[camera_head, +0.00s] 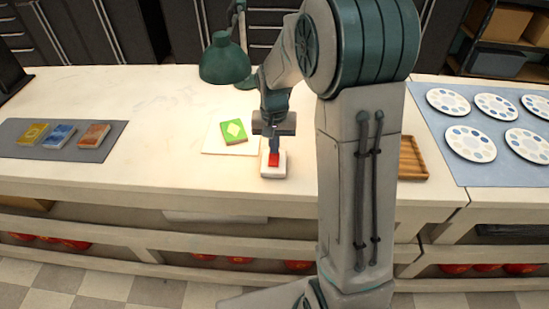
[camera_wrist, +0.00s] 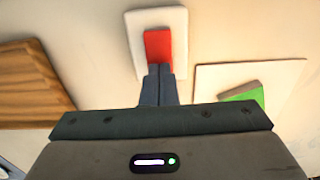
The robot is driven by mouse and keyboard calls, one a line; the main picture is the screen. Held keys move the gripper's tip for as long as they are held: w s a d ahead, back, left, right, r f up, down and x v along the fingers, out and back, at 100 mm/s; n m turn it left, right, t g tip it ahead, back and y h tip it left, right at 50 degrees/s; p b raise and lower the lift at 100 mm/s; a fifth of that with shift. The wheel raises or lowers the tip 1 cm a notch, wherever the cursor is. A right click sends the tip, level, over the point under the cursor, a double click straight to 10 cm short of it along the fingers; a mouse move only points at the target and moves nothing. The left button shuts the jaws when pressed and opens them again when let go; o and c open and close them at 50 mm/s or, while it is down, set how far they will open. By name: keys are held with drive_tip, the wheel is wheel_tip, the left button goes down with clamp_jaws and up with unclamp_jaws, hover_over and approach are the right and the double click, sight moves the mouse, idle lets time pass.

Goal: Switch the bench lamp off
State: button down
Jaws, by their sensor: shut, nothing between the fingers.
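The bench lamp (camera_head: 225,62) has a dark green shade and stands at the back of the bench, behind my gripper. I see no glow from it. A white switch box (camera_head: 273,171) with a red rocker sits near the bench's front edge. In the wrist view the red rocker (camera_wrist: 158,48) lies on the white plate (camera_wrist: 176,22). My gripper (camera_head: 274,152) points down at the switch. Its shut fingers (camera_wrist: 158,84) are at the near end of the rocker and hold nothing. I cannot tell whether they touch it.
A green soap block (camera_head: 233,131) lies on a white sheet (camera_head: 214,146) left of the switch. A wooden tray (camera_head: 412,160) is on the right, partly behind my arm. A grey mat (camera_head: 106,148) with three blocks is at left. White palettes (camera_head: 470,141) lie on a blue mat at right.

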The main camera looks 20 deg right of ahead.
drive_tip(key=shift+f+b, duration=0.3)
drive_tip(key=shift+f, duration=0.2)
drive_tip(key=shift+r, duration=0.15)
drive_tip(key=shift+r+p, duration=2.4)
drive_tip(key=shift+r, duration=1)
drive_tip(key=s+r+n+t, duration=0.1)
drive_tip(key=s+r, duration=0.4)
drive_tip(key=s, duration=0.5)
drive_tip(key=s+r+n+t, duration=0.2)
drive_tip(key=s+r, duration=0.4)
drive_tip(key=s, duration=0.5)
drive_tip(key=shift+n+t, duration=0.3)
drive_tip(key=shift+t, duration=0.1)
